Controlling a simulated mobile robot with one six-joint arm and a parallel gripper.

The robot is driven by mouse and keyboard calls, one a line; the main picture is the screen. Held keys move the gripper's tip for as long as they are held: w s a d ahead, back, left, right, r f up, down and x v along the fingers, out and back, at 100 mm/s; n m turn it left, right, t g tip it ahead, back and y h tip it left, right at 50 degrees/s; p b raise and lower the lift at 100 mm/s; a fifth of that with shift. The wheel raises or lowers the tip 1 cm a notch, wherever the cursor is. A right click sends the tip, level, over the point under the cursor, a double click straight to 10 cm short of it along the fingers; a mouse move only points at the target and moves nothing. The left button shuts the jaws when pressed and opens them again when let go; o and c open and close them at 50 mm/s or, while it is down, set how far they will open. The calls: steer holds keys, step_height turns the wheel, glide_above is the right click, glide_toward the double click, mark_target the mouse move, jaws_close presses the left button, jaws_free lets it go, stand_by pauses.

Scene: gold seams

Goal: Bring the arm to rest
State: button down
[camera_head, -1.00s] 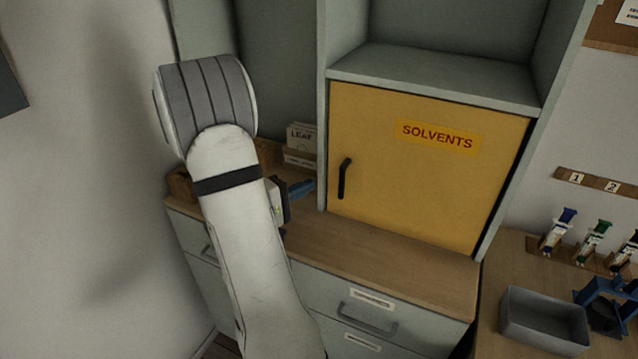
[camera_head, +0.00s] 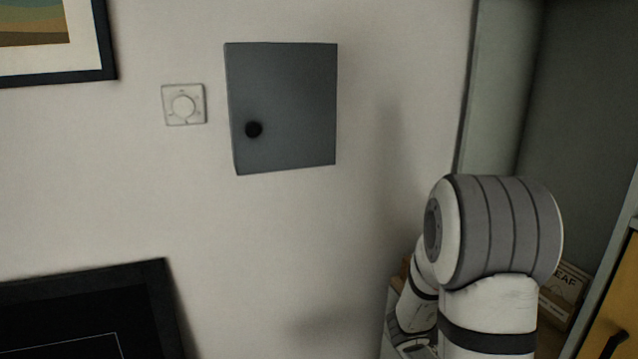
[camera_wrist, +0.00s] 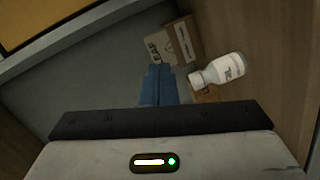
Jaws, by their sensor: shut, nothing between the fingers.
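My arm (camera_head: 500,235) stands at the right of the head view, in front of the wall and the tall grey cabinet. It is bent, with its forward part partly hidden behind the large elbow joint. My gripper's fingers are not visible in the head view. In the wrist view my gripper (camera_wrist: 160,72) has its blue fingers together, with nothing between them. The fingertips appear just below a cardboard box of leaflets (camera_wrist: 174,42) and left of a white bottle (camera_wrist: 218,70). I cannot tell whether they touch either.
The yellow cupboard door (camera_head: 615,310) is at the right edge, its black handle in view. A grey wall box (camera_head: 285,105) and a dial (camera_head: 183,105) are on the wall. A black framed panel (camera_head: 80,315) is at lower left. Clear wall lies between it and my arm.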

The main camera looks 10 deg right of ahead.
steer(key=w+a+r+t+y, duration=0.2)
steer(key=w+a+t+y, duration=0.2)
steer(key=w+a+t, duration=0.25)
steer(key=w+a+r+n+t+y, duration=0.1)
steer(key=a+y, duration=0.4)
steer(key=a, duration=0.3)
steer(key=w+a+r+n+t+y, duration=0.1)
steer(key=a+r+n+t+y, duration=0.1)
steer(key=a+y, duration=0.4)
steer(key=s+a+g+y, duration=0.2)
steer(key=s+a+g, duration=0.2)
steer(key=s+a, duration=0.55)
steer(key=s+d+f+g, duration=0.1)
steer(key=s+g, duration=0.3)
steer(key=s, duration=0.7)
steer(key=shift+s+d+m+h, duration=0.3)
steer(key=shift+s+h, duration=0.05)
steer(key=shift+h, duration=0.05)
